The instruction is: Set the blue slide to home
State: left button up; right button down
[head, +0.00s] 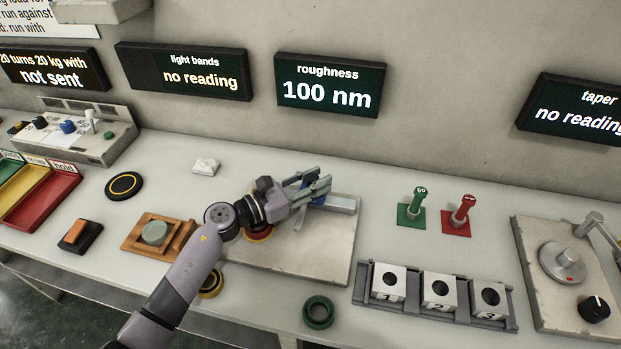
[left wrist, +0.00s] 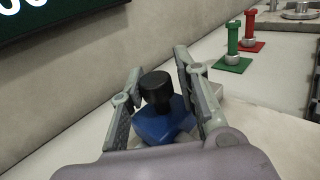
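The blue slide (head: 318,201) is mostly hidden behind my left gripper in the head view, by a grey rail (head: 342,204) on a pale slab. In the left wrist view the blue slide (left wrist: 163,128) carries a black knob (left wrist: 156,90). My left gripper (head: 316,183) reaches over it from the left. In the left wrist view the fingers of my left gripper (left wrist: 158,72) stand apart on either side of the knob, with a visible gap at the right finger. I cannot tell whether the left finger touches it. My right gripper is not in view.
The pale slab (head: 315,255) has clear room in front of the rail. A green post (head: 416,205) and a red post (head: 461,215) stand to its right, and a rack (head: 437,308) with numbered blocks in front of them. The roughness display (head: 330,86) reads 100 nm.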

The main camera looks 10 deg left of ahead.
pick_arm(q)
jog(key=shift+o, duration=1.3)
jog(key=shift+d, duration=0.2)
jog(key=shift+o, duration=0.4)
jog(key=shift+a, duration=0.1)
jog(key=shift+a, duration=0.15)
jog(key=v, duration=1.2)
